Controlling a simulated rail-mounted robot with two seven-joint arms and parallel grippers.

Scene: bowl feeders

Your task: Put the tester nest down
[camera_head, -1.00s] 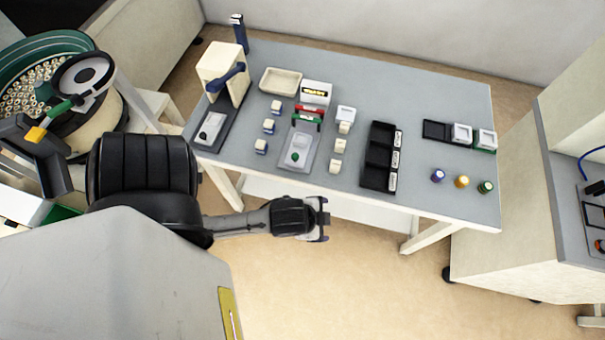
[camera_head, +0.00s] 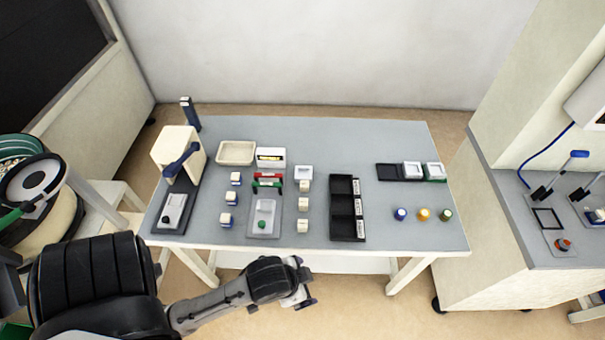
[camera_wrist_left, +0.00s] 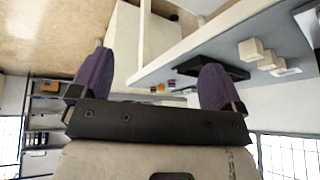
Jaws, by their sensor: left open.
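My left gripper (camera_head: 300,290) is in front of the table's near edge. In the left wrist view its two purple fingers (camera_wrist_left: 153,75) are wide apart with nothing between them. A tester-like station stands on the table: a white box with a lit display (camera_head: 271,158), a red and green part (camera_head: 267,180), and a grey plate (camera_head: 264,208) with a green button. I cannot tell which piece is the tester nest. White square blocks with grey tops sit at a dark tray, one on the left (camera_head: 412,170) and one on the right (camera_head: 434,171). My right gripper is not in view.
The grey table (camera_head: 330,138) also holds a beige press (camera_head: 178,152), a beige tray (camera_head: 236,153), several small blocks, a black three-compartment bin (camera_head: 346,222), and blue, orange and green round pieces (camera_head: 424,214). A bowl feeder (camera_head: 30,190) is left; a bench (camera_head: 540,235) is right.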

